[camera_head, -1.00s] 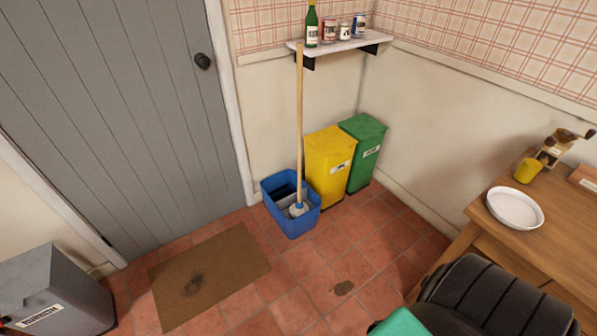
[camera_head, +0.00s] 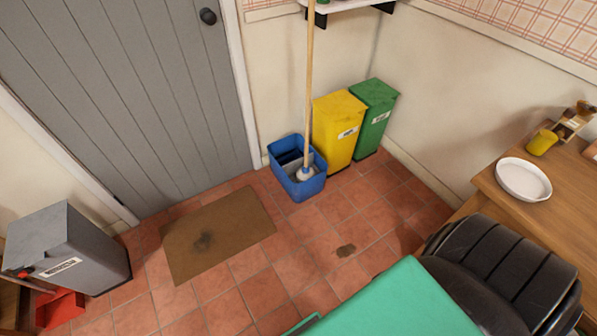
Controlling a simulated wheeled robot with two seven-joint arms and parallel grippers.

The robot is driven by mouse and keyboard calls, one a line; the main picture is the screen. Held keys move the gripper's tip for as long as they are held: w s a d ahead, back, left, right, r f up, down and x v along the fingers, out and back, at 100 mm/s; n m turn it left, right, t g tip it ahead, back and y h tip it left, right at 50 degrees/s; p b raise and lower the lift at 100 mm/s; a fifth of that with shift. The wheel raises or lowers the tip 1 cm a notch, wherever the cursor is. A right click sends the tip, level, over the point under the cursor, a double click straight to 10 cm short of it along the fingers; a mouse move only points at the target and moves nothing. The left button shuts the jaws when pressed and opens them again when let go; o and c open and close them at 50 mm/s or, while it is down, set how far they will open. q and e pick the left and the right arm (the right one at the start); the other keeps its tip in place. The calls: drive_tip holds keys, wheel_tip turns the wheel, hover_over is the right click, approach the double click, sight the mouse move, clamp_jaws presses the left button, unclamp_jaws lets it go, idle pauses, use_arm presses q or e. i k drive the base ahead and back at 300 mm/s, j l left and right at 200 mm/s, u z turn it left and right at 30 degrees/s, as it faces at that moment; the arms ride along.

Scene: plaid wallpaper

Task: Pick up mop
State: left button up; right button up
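The mop (camera_head: 309,88) stands upright with its long wooden handle rising past the top edge of the view. Its head (camera_head: 306,173) rests in the blue bucket (camera_head: 299,188) on the tiled floor, near the wall and the door. The handle passes in front of the wall shelf. A dark, ribbed arm part and a teal panel, which seem to be mine, fill the bottom right. Neither gripper shows, and nothing is seen touching the mop.
A yellow bin (camera_head: 337,131) and a green bin (camera_head: 375,117) stand right of the bucket. A brown mat (camera_head: 218,236) lies before the grey door (camera_head: 125,95). A grey bin (camera_head: 82,245) is at left, a wooden table (camera_head: 556,207) with a white plate (camera_head: 523,179) at right.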

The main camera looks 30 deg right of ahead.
sight(304, 173)
drive_tip(key=i+z, duration=0.2)
drive_tip(key=z, duration=0.2)
drive_tip(key=i+j+z, duration=0.15)
drive_tip(key=z, duration=0.2)
